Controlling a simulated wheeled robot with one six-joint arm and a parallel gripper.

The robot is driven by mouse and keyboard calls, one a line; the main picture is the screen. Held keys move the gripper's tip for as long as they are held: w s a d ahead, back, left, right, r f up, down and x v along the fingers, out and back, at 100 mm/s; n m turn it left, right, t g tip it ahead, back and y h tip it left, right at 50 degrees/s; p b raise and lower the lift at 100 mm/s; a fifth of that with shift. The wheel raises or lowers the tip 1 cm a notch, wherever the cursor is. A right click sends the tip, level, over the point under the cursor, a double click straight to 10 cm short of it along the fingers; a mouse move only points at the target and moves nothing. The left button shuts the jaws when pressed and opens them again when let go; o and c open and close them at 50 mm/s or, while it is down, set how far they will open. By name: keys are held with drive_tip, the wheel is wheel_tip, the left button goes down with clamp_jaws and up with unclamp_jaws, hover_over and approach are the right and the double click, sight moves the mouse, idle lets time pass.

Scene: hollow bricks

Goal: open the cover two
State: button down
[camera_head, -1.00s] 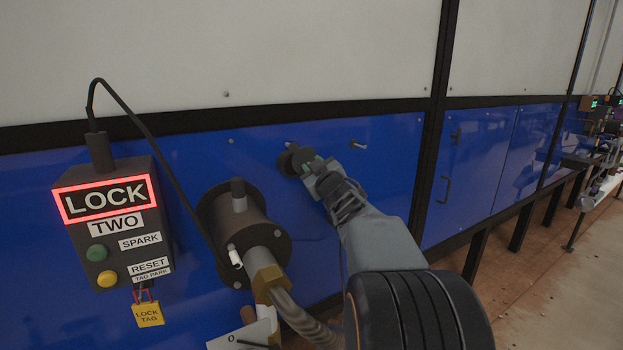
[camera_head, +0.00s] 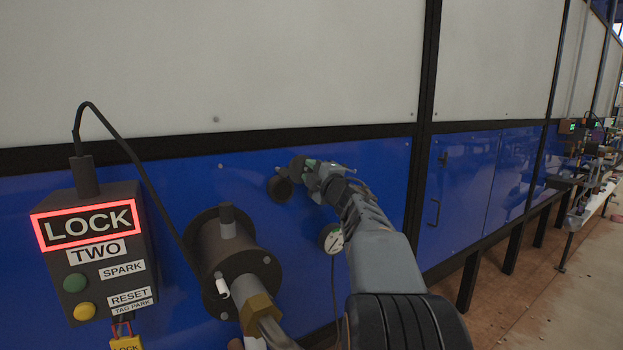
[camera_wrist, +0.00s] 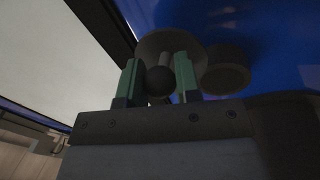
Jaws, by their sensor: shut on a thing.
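My gripper (camera_head: 308,172) is at the blue wall panel, to the upper right of the TWO box. In the wrist view its green fingers (camera_wrist: 158,82) are shut on a dark round knob (camera_wrist: 160,80) on a short stem. The stem joins a round grey-brown disc, which looks like the cover (camera_wrist: 155,42). A second dark round fitting (camera_wrist: 226,74) sits close beside the disc. In the head view a dark round fitting (camera_head: 281,188) shows just below left of my gripper. The fingers partly hide the cover there, so I cannot tell how far it is turned.
The TWO box (camera_head: 105,255) has a red-framed LOCK sign, a green and a yellow button, and a yellow tag. A large cylindrical connector (camera_head: 232,255) with a brass nut juts out left of my arm. A gauge (camera_head: 331,238) is beside my arm.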

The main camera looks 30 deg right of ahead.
drive_tip(key=shift+a+r+n+y, duration=0.1)
drive_tip(key=shift+r+n+y, duration=0.4)
drive_tip(key=shift+n, duration=0.6)
drive_tip(key=shift+r, duration=0.15)
drive_tip(key=c, duration=0.8)
unclamp_jaws()
drive_tip(key=shift+s, duration=0.1)
drive_tip(key=s+f, duration=0.1)
drive_tip(key=s, duration=0.3)
drive_tip(key=s+f+b, duration=0.1)
drive_tip(key=s, duration=0.4)
drive_tip(key=s+b, duration=0.1)
drive_tip(key=s, duration=0.3)
drive_tip(key=shift+s+f, duration=0.2)
drive_tip(key=shift+f, duration=0.2)
